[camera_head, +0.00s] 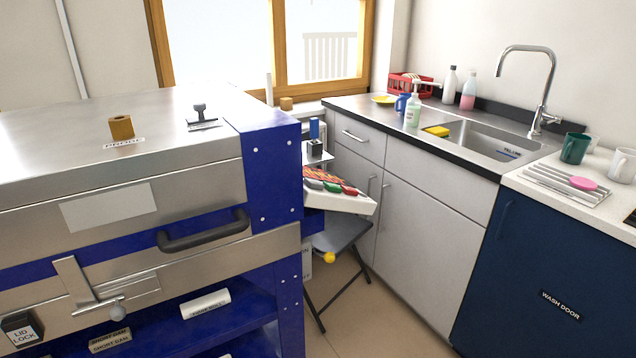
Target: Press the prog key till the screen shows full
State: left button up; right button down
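The fusing kiln (130,205) fills the left side, a steel body with a blue frame and a dark lid handle (203,232). Its lid looks closed. A black box labelled LID LOCK (20,328) is at the lower left. I cannot make out a prog key or a screen anywhere in this view. Neither of my grippers shows.
Beyond the kiln's right corner, a white box (358,203) with red and green items sits above a dark folding stool (340,236). A counter with a sink (490,138) and a dark blue dishwasher (535,265) line the right. Floor (385,315) is clear between.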

aim_at(311, 183)
jog(key=z, duration=0.95)
jog(key=i, duration=1.15)
jog(key=u, duration=0.9)
jog(key=i, duration=0.55)
jog(key=u, duration=0.55)
